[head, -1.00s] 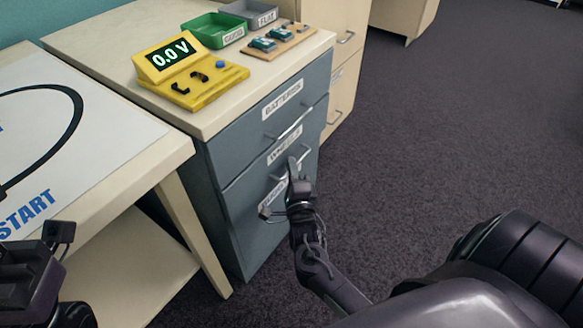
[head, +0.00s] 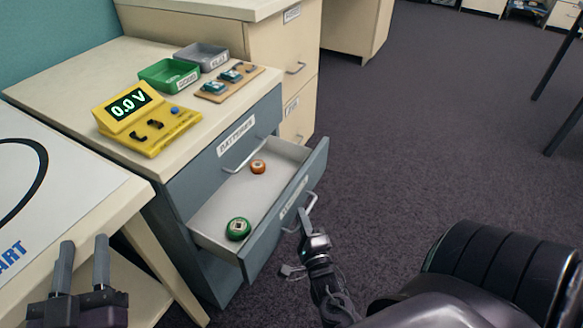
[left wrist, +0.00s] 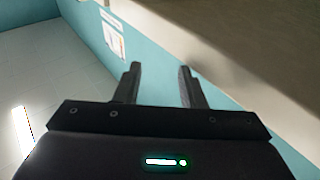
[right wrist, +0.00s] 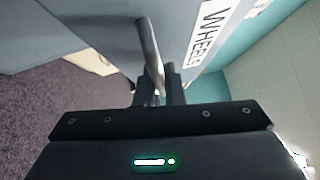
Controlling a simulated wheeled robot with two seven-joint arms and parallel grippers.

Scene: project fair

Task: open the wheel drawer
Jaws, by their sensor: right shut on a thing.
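The wheel drawer (head: 208,220) of the grey-blue cabinet stands pulled out, with a green wheel (head: 238,228) and an orange wheel (head: 258,167) inside it. My right gripper (head: 304,217) is at the front of this drawer. In the right wrist view, its fingers (right wrist: 158,92) are shut on the metal handle (right wrist: 150,45), beside the label reading WHEELS (right wrist: 208,35). My left gripper (head: 82,265) is open and empty, over the edge of the table at the lower left. Its spread fingers also show in the left wrist view (left wrist: 160,85).
The batteries drawer (head: 232,150) above is shut. On the cabinet top (head: 70,75) stand a yellow voltage meter (head: 145,120), a green tray (head: 168,75), a grey tray (head: 203,56) and a wooden board (head: 228,85). Open carpet (head: 420,120) lies to the right.

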